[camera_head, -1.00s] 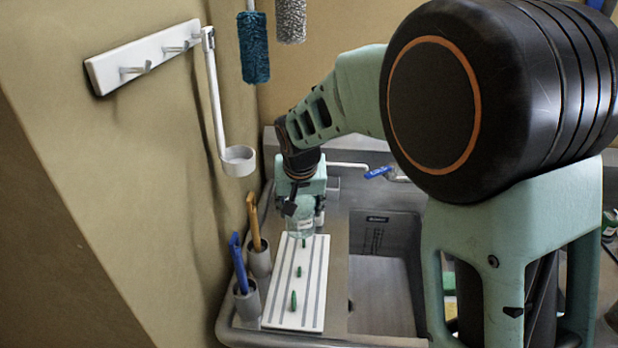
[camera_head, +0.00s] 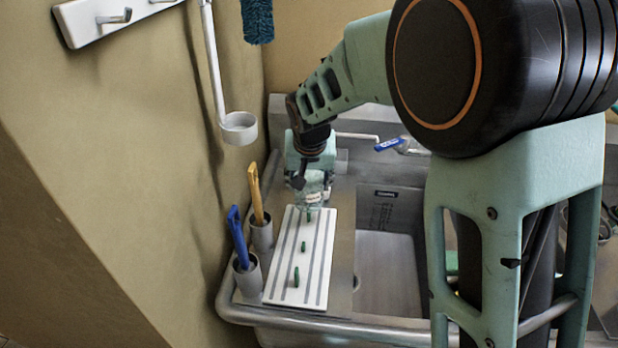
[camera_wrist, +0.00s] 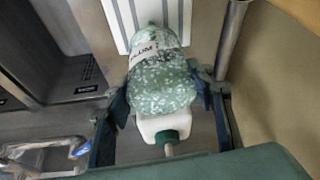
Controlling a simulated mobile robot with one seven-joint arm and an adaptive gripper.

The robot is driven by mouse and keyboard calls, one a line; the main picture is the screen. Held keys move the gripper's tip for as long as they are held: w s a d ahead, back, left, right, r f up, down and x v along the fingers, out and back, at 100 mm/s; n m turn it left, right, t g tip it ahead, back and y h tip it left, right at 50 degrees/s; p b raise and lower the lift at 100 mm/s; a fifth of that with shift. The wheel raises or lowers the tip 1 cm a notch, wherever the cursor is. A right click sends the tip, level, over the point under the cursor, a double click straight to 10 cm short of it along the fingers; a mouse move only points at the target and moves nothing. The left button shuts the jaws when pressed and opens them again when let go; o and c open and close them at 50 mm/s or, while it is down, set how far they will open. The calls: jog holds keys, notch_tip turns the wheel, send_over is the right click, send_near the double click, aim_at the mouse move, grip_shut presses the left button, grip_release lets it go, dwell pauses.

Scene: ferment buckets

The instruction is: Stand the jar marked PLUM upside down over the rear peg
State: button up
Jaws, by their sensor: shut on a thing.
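The jar (camera_wrist: 163,85) marked PLUM is clear greenish with white speckles and a pale label. My gripper (camera_head: 312,180) is shut on the jar, with one finger on each side of it in the wrist view. In the head view the jar shows below my gripper at the far end of the white striped board (camera_head: 288,289). The rear peg (camera_head: 308,217), green, stands close to the jar's lower end. I cannot tell whether the jar is around the peg or only above or beside it. The middle peg (camera_head: 303,246) and front peg (camera_head: 296,277) are bare.
Two grey cups hold a blue-handled tool (camera_head: 238,238) and a yellow-handled tool (camera_head: 256,195) left of the board. A sink basin (camera_head: 385,285) lies to the right. A white bottle (camera_wrist: 161,126) with a green cap is near the jar. A white ring holder (camera_head: 239,128) hangs on the wall.

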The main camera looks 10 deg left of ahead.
aim_at(309, 199)
jog(key=shift+f+b, duration=2.35)
jog(key=shift+f, duration=0.65)
jog(key=shift+f+b, duration=0.4)
jog(key=shift+b, duration=0.2)
jog(key=o, duration=1.4)
jog(key=shift+o, duration=0.4)
jog(key=o, duration=0.7)
jog(key=shift+p+v, duration=0.45)
jog(key=shift+v, duration=0.6)
